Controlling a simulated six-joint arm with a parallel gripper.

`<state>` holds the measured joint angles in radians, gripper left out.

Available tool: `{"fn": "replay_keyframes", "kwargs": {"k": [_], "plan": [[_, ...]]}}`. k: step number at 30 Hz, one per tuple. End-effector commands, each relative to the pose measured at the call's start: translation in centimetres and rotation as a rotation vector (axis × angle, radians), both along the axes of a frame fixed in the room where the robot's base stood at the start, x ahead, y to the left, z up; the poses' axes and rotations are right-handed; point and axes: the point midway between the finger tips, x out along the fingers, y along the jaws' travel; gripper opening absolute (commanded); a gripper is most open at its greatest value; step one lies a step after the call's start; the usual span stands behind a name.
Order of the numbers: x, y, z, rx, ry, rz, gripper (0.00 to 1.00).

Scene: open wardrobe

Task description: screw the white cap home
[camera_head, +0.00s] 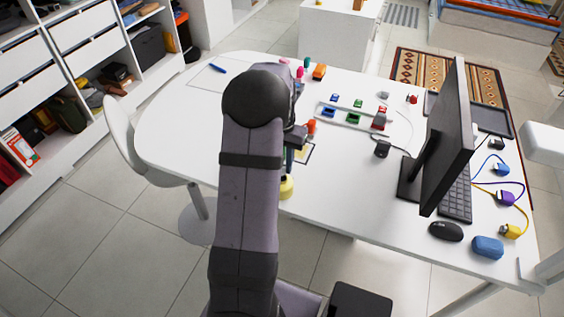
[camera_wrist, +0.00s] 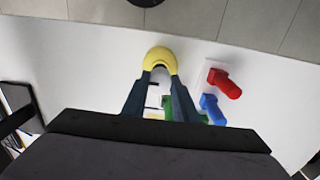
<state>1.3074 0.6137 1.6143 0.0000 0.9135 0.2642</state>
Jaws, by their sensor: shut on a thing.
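My gripper (camera_head: 286,172) reaches down over the table's near edge, partly hidden behind my arm. In the wrist view my gripper (camera_wrist: 161,78) has its two dark fingers closed on a rounded yellow piece (camera_wrist: 159,54). The yellow piece also shows in the head view (camera_head: 286,188), at the lower end of the gripper. A small grey part shows between the fingertips, against the yellow piece. I cannot make out a white cap in either view. Whether the yellow piece touches the tabletop is not clear.
A red piece (camera_wrist: 224,82) and a blue piece (camera_wrist: 212,108) lie beside the fingers in the wrist view. On the table (camera_head: 350,200) are a monitor (camera_head: 449,140), a mouse (camera_head: 446,231) and several small coloured parts. The table's front middle is clear.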

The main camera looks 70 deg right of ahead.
Motion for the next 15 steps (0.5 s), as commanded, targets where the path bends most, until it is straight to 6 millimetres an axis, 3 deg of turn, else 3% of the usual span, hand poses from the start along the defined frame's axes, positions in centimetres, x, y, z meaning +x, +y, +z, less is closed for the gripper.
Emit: {"fn": "replay_keyframes", "kwargs": {"k": [15], "plan": [[0.0, 0.01, -0.79, 0.001, 0.0, 0.0, 0.0]]}}
